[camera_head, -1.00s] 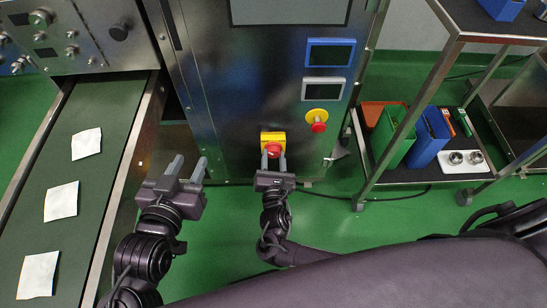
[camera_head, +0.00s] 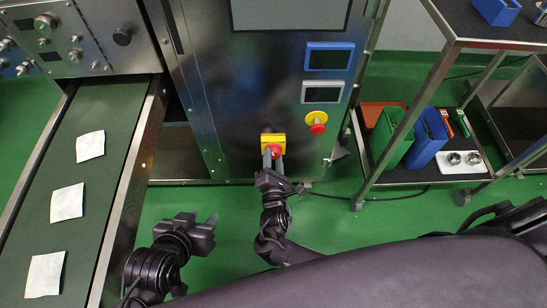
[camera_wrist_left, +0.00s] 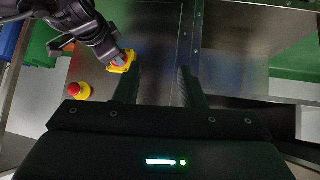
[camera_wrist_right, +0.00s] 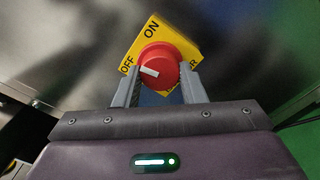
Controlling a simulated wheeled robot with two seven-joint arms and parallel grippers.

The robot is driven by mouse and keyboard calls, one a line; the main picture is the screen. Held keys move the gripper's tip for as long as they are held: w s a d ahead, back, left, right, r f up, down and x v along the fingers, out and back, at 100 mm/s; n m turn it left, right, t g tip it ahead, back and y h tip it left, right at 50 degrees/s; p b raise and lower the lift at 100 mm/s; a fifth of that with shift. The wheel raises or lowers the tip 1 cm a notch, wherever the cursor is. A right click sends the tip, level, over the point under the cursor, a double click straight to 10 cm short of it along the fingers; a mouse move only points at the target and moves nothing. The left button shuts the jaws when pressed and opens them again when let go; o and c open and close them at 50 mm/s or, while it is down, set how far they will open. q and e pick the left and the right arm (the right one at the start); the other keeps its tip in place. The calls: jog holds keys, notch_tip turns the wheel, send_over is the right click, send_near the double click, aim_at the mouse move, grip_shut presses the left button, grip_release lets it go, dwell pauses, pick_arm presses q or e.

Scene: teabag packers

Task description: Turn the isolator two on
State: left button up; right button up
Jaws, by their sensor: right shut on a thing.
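The isolator (camera_head: 273,140) is a yellow plate with a red knob (camera_wrist_right: 158,66) on the steel cabinet front. In the right wrist view its plate looks tilted, with ON, OFF and a partly hidden third label. The knob's white mark points toward OFF. My right gripper (camera_head: 274,161) is shut on the knob, one finger on each side. My left gripper (camera_head: 212,219) is low and left of the isolator, away from the cabinet. The left wrist view shows its fingers (camera_wrist_left: 158,88) apart with nothing between them.
A red mushroom button on a yellow disc (camera_head: 317,121) sits right of the isolator, below two small displays (camera_head: 329,57). A conveyor (camera_head: 115,150) with white packets runs at the left. A shelf cart (camera_head: 407,170) with bins stands at the right.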

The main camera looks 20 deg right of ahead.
jog(key=m, duration=0.2)
jog(key=shift+m, duration=0.4)
jog(key=m, duration=0.3)
jog(key=shift+m, duration=0.3)
pick_arm(q)
jog(key=shift+s+a+f+g+y+p, duration=0.2)
jog(key=shift+s+a+f+g+y, duration=0.1)
jog(key=shift+s+f+g, duration=0.55)
jog(key=shift+s+a+f+g+y+p, duration=0.2)
jog(key=shift+s+a+f+g, duration=0.15)
jog(key=shift+s+f, duration=0.55)
pick_arm(e)
jog(key=shift+m, duration=2.3)
pick_arm(q)
jog(key=shift+s+r, duration=0.1)
jog(key=shift+r, duration=0.2)
pick_arm(e)
jog(key=o, duration=1)
pick_arm(q)
jog(key=shift+d, duration=0.1)
